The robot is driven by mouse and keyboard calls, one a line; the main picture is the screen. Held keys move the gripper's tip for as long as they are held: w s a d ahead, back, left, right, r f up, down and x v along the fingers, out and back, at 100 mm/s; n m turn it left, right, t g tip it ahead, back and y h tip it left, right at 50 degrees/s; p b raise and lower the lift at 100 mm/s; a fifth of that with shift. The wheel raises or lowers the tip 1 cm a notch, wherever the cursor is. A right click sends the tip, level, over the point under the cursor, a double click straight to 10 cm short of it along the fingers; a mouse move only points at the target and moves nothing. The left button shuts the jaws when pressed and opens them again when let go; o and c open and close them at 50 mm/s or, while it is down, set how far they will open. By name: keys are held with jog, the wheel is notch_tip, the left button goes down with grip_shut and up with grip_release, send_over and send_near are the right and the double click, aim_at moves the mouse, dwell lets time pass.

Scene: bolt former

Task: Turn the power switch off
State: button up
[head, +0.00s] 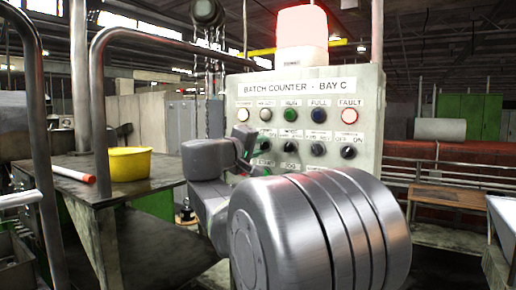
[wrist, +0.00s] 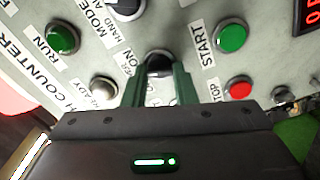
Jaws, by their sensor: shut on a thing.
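The grey control panel (head: 305,85), headed "BATCH COUNTER - BAY C", stands in front of me in the head view. My gripper (head: 252,158) is at its left side, below the row of lamps. In the wrist view my gripper (wrist: 160,74) is shut on a black rotary knob (wrist: 158,62), one green finger on each side. The knob's label is partly covered; "ON" shows beside it, so this appears to be the power switch. I cannot tell which way its pointer is turned.
A green START button (wrist: 232,36), a red stop button (wrist: 239,88) and the MODE knob (wrist: 126,7) are close to my fingers. A red beacon (head: 302,27) tops the panel. A yellow bowl (head: 130,164) is on the left bench.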

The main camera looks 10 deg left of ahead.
jog(key=n, duration=0.5)
jog(key=shift+n, duration=0.3)
jog(key=shift+n+p, duration=0.8)
jog(key=shift+n, duration=1.4)
jog(key=o, duration=1)
jog(key=shift+s, duration=0.1)
jog(key=b+v, duration=0.3)
jog(key=v, duration=1)
jog(key=shift+s, duration=0.3)
jog(key=shift+w, duration=0.1)
